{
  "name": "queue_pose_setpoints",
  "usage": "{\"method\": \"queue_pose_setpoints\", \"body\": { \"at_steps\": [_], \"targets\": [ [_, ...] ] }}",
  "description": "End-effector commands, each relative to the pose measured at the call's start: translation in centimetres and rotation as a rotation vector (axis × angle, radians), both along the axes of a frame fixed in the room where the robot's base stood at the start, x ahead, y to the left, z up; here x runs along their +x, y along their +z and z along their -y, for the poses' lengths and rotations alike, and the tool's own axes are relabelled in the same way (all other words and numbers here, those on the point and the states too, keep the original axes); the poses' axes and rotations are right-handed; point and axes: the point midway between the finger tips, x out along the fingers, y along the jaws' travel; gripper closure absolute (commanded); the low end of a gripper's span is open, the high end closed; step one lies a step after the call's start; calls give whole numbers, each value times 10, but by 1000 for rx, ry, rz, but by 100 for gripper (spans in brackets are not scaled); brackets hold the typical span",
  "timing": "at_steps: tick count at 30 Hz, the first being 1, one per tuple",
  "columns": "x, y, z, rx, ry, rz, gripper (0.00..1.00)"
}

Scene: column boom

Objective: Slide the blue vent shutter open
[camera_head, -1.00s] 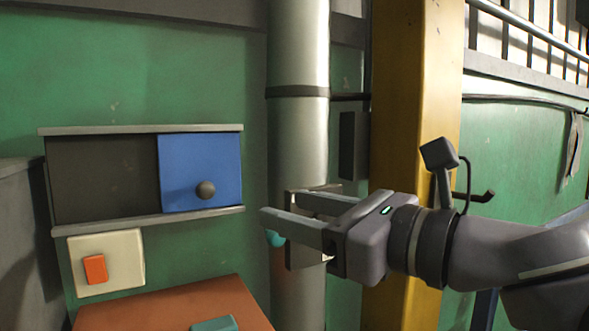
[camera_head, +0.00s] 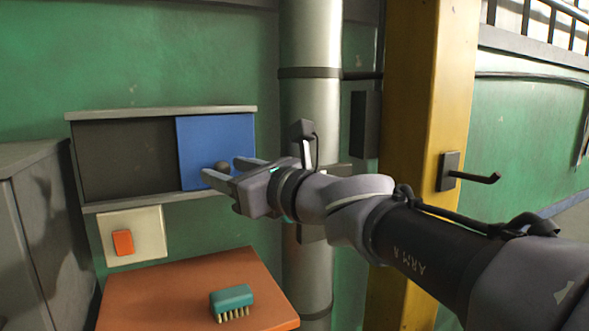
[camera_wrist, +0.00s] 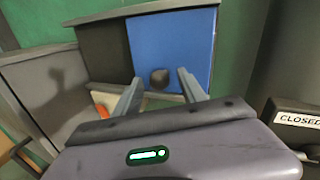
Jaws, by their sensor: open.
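The blue vent shutter (camera_head: 215,142) sits at the right end of its rail frame on the green wall, with the dark panel (camera_head: 122,158) to its left. Its round dark knob (camera_head: 222,167) is low on the blue panel. My gripper (camera_head: 222,170) is at the shutter with its fingers spread. In the wrist view the knob (camera_wrist: 160,78) shows just beyond and between the two open fingertips (camera_wrist: 158,80), nearer the right one. Neither finger visibly touches the knob, and its exact depth between them is hard to tell.
A cream plate with an orange switch (camera_head: 123,242) is below the frame. An orange-topped table (camera_head: 180,295) holds a teal brush (camera_head: 232,301). A grey cabinet (camera_head: 30,215) stands left. A pipe (camera_head: 310,110) and yellow post (camera_head: 425,120) with a hook are right.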

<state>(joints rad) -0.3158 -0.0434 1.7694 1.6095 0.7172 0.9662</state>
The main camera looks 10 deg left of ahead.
Motion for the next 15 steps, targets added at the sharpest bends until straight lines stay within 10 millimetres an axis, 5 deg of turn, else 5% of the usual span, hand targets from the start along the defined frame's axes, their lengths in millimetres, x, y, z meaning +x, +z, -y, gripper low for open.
{"method": "queue_pose_setpoints", "body": {
  "at_steps": [1,9,15],
  "targets": [
    [0,0,0,0,0,0,51],
    [0,0,0,0,0,0,100],
    [0,0,0,-1,0,-1,100]
  ]
}}
